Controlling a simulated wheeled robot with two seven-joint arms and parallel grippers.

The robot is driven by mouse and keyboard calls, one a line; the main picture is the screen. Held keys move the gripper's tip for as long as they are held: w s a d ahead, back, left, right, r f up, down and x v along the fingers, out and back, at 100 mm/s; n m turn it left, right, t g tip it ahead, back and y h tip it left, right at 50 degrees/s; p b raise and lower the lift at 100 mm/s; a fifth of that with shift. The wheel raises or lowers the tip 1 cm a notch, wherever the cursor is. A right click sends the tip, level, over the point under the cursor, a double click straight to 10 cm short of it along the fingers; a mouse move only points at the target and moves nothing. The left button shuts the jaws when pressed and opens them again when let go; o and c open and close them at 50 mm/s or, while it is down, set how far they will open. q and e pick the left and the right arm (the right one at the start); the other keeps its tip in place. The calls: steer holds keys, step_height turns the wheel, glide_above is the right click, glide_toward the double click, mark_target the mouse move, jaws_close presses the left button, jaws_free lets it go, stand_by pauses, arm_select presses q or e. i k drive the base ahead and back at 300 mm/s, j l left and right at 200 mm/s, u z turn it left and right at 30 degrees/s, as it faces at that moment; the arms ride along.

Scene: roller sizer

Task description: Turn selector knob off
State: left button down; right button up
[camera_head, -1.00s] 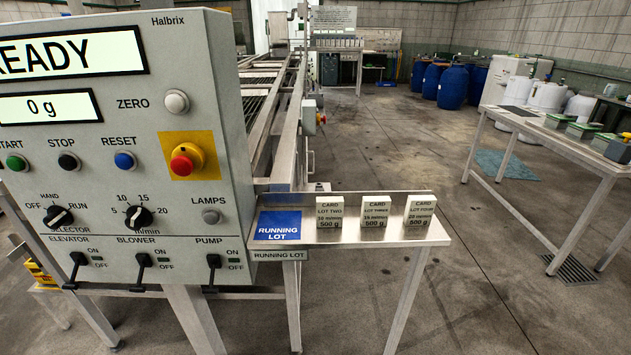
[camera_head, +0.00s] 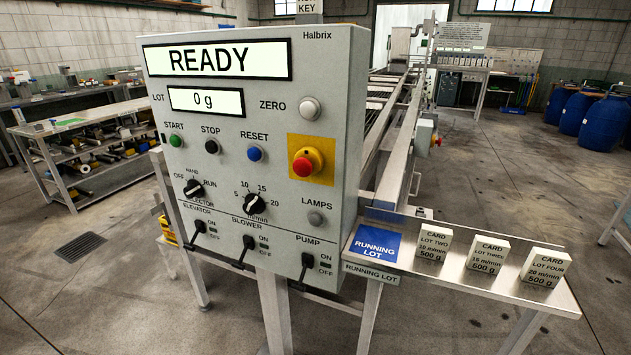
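The selector knob (camera_head: 193,189) is a round black knob with a white pointer line. Neither of my grippers is in view.
Below are black elevator (camera_head: 198,230), blower (camera_head: 247,248) and pump (camera_head: 306,266) levers. A red emergency button (camera_head: 304,164) is at right. A shelf (camera_head: 480,285) holds three cards.

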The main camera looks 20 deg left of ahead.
mark_target(195, 188)
steer(key=u, duration=0.4)
steer(key=j+u, duration=0.1)
steer(key=u, duration=0.25)
steer(key=i+u, duration=0.1)
steer(key=u, duration=0.7)
